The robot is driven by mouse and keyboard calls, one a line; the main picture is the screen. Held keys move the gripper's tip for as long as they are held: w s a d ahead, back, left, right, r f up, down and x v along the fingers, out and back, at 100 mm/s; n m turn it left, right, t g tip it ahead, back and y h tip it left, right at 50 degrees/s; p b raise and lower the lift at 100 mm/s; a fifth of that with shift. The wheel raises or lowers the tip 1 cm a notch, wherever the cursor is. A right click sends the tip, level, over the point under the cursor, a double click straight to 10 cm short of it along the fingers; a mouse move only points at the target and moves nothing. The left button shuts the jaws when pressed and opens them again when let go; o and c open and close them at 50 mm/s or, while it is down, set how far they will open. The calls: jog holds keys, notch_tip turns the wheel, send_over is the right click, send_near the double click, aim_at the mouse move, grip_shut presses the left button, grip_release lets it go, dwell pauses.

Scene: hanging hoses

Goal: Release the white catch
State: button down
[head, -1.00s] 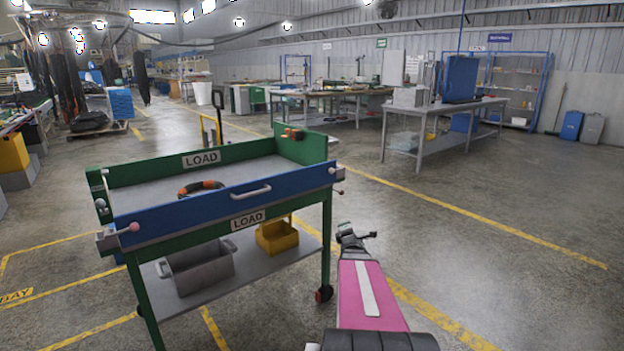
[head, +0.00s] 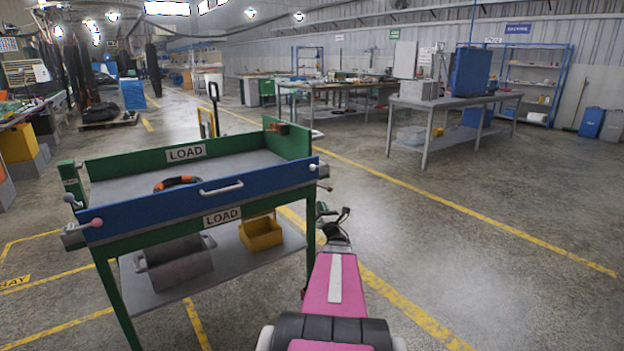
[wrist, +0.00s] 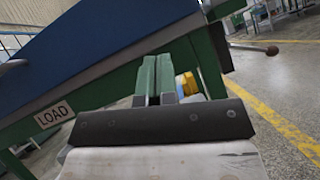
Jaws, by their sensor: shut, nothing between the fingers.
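A green cart with a blue front panel (head: 205,200) marked LOAD stands left of centre in the head view. A small white knob (head: 313,166) sits at the panel's right end, and a pale knob (head: 69,198) is at the left end. A pink knob (head: 97,222) is on the front left. I cannot tell which pale knob is the white catch. My gripper (head: 333,218) is just right of the cart's right front corner, apart from the knobs. In the wrist view its fingers (wrist: 157,78) are together and empty, below the blue panel's edge. A brown-ended rod (wrist: 272,50) shows at right.
An orange and black ring (head: 178,183) lies in the cart's top. A grey bin (head: 178,262) and a yellow bin (head: 262,233) stand on its lower shelf. A grey workbench (head: 455,103) is at the back right. The floor at right is clear.

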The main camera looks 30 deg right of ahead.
jog(key=x, duration=0.4)
jog(key=r+x, duration=0.1)
jog(key=x, duration=0.2)
jog(key=s+x, duration=0.1)
jog(key=x, duration=0.3)
jog(key=shift+w+d+r, duration=0.25)
jog(key=shift+d+r, duration=0.1)
jog(key=shift+r, duration=0.2)
jog(key=shift+w+d+r, duration=0.15)
jog(key=shift+d+r, duration=0.05)
jog(key=shift+r, duration=0.45)
jog(key=shift+w, duration=0.15)
